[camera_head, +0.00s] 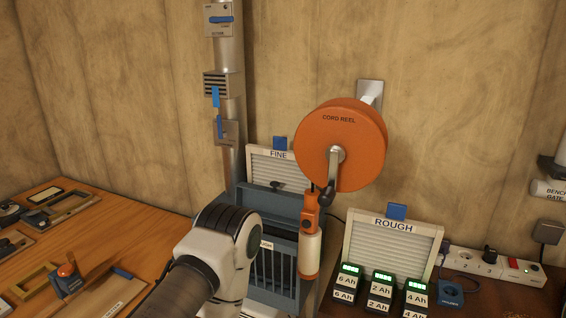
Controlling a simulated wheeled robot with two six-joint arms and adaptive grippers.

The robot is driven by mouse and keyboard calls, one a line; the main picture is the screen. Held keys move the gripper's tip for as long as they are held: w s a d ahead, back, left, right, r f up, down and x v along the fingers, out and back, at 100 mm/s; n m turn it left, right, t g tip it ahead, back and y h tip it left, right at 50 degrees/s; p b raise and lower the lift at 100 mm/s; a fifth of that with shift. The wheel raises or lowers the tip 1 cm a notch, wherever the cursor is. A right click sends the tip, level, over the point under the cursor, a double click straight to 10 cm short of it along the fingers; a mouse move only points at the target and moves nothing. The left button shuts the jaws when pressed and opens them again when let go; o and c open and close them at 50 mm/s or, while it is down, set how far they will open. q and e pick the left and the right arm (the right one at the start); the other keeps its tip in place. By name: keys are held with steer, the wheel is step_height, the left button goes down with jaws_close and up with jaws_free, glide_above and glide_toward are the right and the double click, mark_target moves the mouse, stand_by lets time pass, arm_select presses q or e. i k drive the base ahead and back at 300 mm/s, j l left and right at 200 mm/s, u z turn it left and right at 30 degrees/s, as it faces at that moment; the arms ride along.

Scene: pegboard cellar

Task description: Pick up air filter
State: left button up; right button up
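Two framed, pleated panels that look like air filters are in view. The one labelled FINE (268,170) stands against the wall behind a blue-grey slotted box, its lower part hidden by the box. The one labelled ROUGH (385,251) leans on the wall at right, with a blue tab on top; battery blocks cover its lower left edge. One of my arms, a dark tube with a white joint, reaches in from the bottom, left of the box. Neither gripper can be made out, and I cannot tell whether the arm hides one.
The blue-grey box (283,206) stands at centre. An orange cord reel (325,150) overhangs it, with an orange-and-white tool (310,252) hanging below. Several battery blocks (382,288) and a power strip (475,262) are at right. Trays and tools lie on the left wooden bench (110,225).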

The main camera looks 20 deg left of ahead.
mark_target(391, 243)
steer(key=l+z, duration=0.2)
steer(key=z, duration=0.45)
steer(key=i+l+u, duration=0.2)
steer(key=i+l, duration=0.35)
steer(key=l, duration=0.15)
